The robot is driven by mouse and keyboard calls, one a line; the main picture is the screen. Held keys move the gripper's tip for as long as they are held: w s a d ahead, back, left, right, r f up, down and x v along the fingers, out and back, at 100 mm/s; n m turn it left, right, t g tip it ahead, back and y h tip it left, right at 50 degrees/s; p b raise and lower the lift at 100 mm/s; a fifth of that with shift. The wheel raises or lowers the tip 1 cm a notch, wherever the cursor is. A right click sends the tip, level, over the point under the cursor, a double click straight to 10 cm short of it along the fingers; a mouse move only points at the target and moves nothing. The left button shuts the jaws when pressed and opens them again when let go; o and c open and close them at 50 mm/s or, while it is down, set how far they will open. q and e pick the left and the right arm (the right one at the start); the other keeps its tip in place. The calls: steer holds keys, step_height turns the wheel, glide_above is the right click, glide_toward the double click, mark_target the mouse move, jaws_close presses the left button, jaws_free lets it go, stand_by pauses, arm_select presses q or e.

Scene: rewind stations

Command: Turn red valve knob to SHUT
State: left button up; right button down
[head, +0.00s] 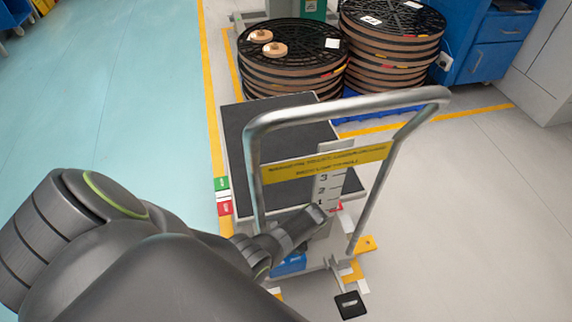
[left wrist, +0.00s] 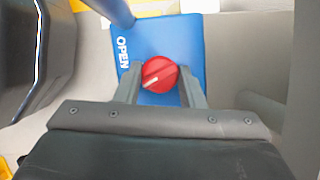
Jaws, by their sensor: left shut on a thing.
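The red valve knob (left wrist: 161,73) sits on a blue plate (left wrist: 165,35) in the left wrist view. The white word OPEN is on the plate's left side; no SHUT mark shows. The knob's white pointer line slants toward the lower left. My left gripper (left wrist: 160,92) is shut on the knob, one finger on each side. In the head view my left gripper (head: 318,214) reaches in low at the cart's handle end, and I cannot make out the knob there. My right gripper is in neither view.
A platform cart (head: 240,128) with a tall grey handle (head: 345,104) and a yellow label stands around my left gripper. Stacked black reels (head: 290,60) and a blue cabinet (head: 490,45) stand behind. A black pedal (head: 350,305) is low in front. The floor at right is clear.

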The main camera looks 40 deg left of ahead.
arm_select(q)
steer(key=shift+n+g+h, duration=0.3)
steer(key=shift+n, duration=0.7)
steer(key=o, duration=1)
